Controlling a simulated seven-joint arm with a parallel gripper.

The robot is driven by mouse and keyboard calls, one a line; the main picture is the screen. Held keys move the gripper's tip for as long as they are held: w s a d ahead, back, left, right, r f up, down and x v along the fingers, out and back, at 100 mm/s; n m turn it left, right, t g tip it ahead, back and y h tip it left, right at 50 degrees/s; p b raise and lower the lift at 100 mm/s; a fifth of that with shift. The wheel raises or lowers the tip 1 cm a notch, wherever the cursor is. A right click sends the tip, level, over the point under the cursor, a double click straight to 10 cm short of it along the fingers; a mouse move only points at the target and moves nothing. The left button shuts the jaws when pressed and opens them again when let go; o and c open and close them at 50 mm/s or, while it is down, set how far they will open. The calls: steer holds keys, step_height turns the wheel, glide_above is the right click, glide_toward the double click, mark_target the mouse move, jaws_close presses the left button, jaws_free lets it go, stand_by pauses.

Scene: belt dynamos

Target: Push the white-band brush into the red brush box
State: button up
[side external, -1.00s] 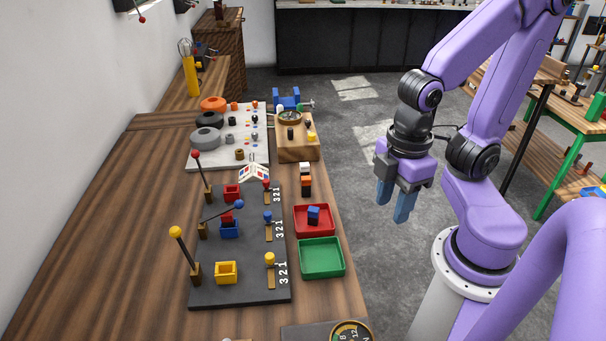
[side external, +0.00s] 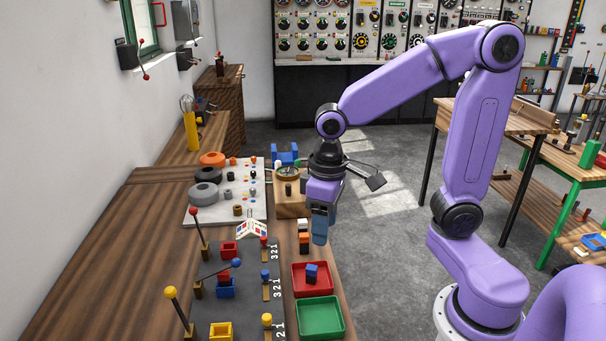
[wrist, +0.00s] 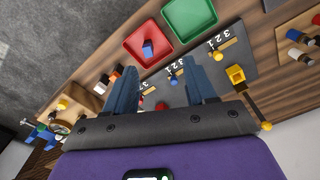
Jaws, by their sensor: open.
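A small dark block with a white top (side external: 303,224), which looks like the white-band brush, stands near the bench's right edge. An orange-topped dark block (side external: 304,238) stands just in front of it. Both also show in the wrist view, the white one (wrist: 100,88) left of the fingers. The small red open box (side external: 229,248) sits on the dark board, left of the blocks. My gripper (side external: 320,228) hangs fingers down by the bench's right edge, close to the blocks in the picture. In the wrist view its fingers (wrist: 164,78) are apart with nothing held between them.
A red tray (side external: 334,287) holding a blue block (side external: 311,272) and a green tray (side external: 320,318) lie in front.

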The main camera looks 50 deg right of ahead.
steer(key=w+d+m, duration=0.6)
steer(key=w+m, duration=0.1)
steer(key=w, duration=0.3)
steer(key=m, duration=0.5)
glide_above(303, 223)
step_height(303, 223, down, 18)
steer(key=shift+r, duration=0.25)
jaws_close()
steer(key=shift+c, duration=1.3)
jaws_free()
steer(key=shift+r, duration=0.5)
steer(key=shift+r, duration=0.8)
